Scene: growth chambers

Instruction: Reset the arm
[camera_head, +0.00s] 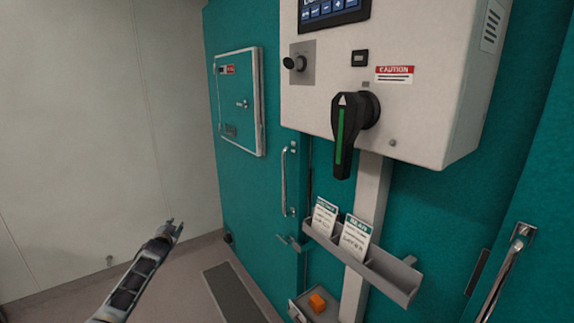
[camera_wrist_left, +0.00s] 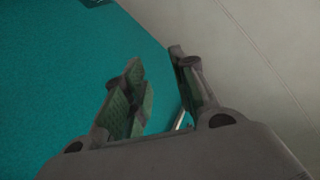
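My left arm comes in from the lower left in the head view. Its gripper (camera_head: 174,230) is in free air in front of the pale wall, left of the teal chamber. In the left wrist view the two fingers of the left gripper (camera_wrist_left: 160,80) stand apart with nothing between them. The teal chamber surface and the pale wall show beyond them. My right gripper is in neither view.
A white control box (camera_head: 430,115) with a black rotary handle (camera_head: 346,130) hangs on the teal chamber (camera_head: 225,180). Below it a grey shelf (camera_head: 385,275) holds cards (camera_head: 354,238). An orange block (camera_head: 317,302) sits lower. The pale wall (camera_head: 90,130) stands left.

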